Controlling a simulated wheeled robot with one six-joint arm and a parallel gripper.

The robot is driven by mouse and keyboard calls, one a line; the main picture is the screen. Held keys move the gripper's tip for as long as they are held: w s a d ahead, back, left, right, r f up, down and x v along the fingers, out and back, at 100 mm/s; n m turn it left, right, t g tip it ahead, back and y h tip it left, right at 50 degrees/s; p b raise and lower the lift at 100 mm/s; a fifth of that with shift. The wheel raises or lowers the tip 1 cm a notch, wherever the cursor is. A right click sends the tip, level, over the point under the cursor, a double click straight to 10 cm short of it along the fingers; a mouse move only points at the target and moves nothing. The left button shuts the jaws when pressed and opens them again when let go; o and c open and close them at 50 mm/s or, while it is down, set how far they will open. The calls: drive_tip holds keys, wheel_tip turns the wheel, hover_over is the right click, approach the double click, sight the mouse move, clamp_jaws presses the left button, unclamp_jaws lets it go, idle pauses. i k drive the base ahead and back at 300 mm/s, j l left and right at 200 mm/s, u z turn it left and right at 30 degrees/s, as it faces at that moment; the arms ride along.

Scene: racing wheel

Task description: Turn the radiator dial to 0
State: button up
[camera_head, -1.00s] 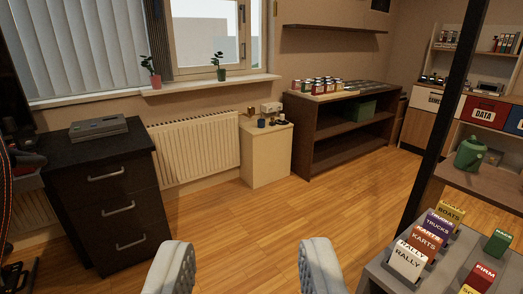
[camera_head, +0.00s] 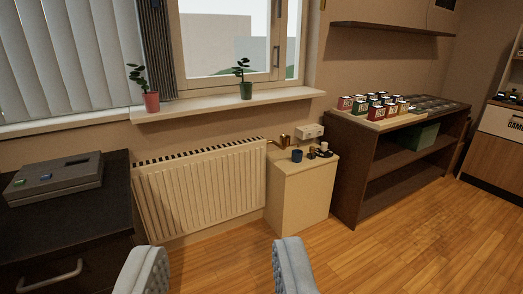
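The white ribbed radiator (camera_head: 205,190) stands against the wall below the window, ahead of me. A small brass-coloured fitting (camera_head: 284,141) sits at its upper right end, above the cabinet; it looks like the radiator's dial, but its setting is too small to read. My gripper (camera_head: 214,270) is at the bottom of the view, its two grey fingers wide apart with nothing between them. It is well short of the radiator and touches nothing.
A low cream cabinet (camera_head: 303,195) with a dark mug (camera_head: 297,155) and small items stands right of the radiator. A black drawer unit (camera_head: 70,225) is at left. A dark shelf (camera_head: 395,165) stands at right. The wooden floor (camera_head: 400,250) ahead and right is clear.

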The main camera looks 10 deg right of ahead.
sight(324, 148)
drive_tip(key=i+z, duration=0.35)
drive_tip(key=i, duration=0.3)
drive_tip(key=i+j+z, duration=0.15)
drive_tip(key=i+z, duration=0.2)
drive_tip(key=i, duration=0.35)
